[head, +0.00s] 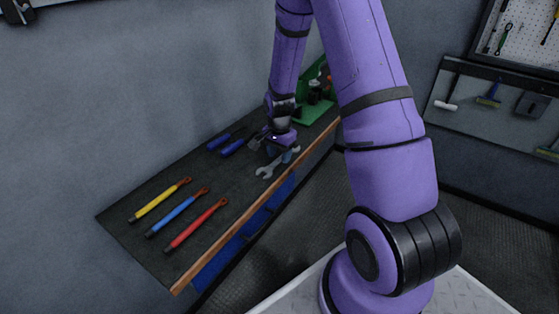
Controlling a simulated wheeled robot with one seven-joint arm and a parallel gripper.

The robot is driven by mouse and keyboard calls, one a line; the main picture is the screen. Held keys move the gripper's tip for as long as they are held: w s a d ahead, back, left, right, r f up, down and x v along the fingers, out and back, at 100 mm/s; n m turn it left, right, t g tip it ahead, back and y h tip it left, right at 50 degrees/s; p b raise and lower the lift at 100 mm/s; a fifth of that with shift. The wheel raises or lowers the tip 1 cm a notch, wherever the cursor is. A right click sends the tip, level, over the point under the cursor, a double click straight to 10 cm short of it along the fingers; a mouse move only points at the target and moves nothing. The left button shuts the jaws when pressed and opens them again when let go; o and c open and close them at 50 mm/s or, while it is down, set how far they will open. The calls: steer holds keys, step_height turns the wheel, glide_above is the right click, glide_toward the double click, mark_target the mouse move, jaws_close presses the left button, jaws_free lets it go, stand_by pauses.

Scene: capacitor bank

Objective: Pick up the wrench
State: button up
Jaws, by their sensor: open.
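The wrench (265,172) is a grey metal tool lying on the dark top of the workbench (190,240), near its wooden front edge. Its open jaw points to the lower left, and its other end runs up and right beside my gripper. My gripper (277,149) is low over the bench, just above and behind the wrench. It is open and appears empty. The fingertips are small and dark, and I cannot tell whether they touch the wrench.
Blue-handled tools (232,148) lie just left of my gripper. Yellow (160,200), blue (178,212) and red (197,224) rods lie at the near left. A green holder (317,113) stands at the far end. The wall rises behind the bench.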

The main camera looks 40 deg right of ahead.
steer(key=shift+f, duration=0.4)
jaws_close()
steer(key=shift+r, duration=0.1)
